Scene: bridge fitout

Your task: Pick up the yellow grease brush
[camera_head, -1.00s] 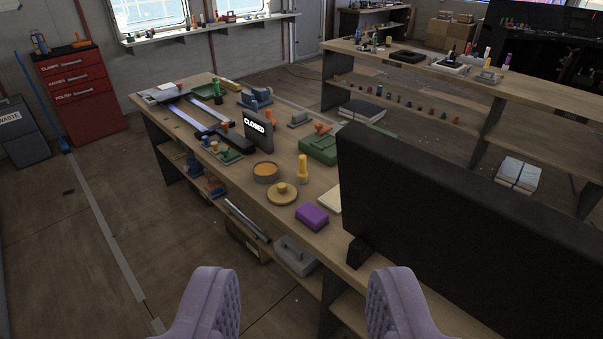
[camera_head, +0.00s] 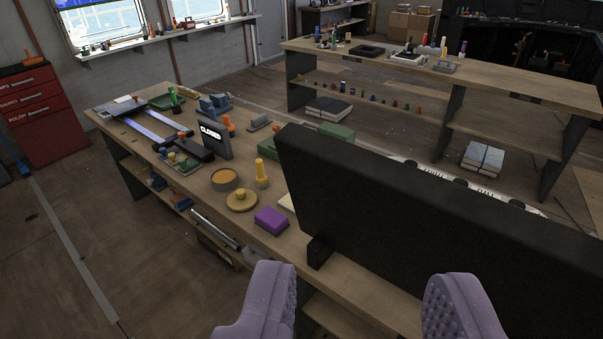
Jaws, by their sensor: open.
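The yellow grease brush (camera_head: 262,174) appears to be the upright yellow-handled piece on the wooden workbench (camera_head: 150,142). It stands beside a round tin with orange-brown contents (camera_head: 225,179) and behind a round tan lid with a knob (camera_head: 241,201). My gripper (camera_head: 358,305) is open and empty, its two lilac padded fingers low in the picture. It is nearer the camera than the brush and to the right of it, apart from it. The brush's lower end is too small to make out.
A large black panel (camera_head: 420,215) stands on the bench right of the brush. A purple block (camera_head: 271,220) lies in front of it. Floor at left (camera_head: 130,265) is clear.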

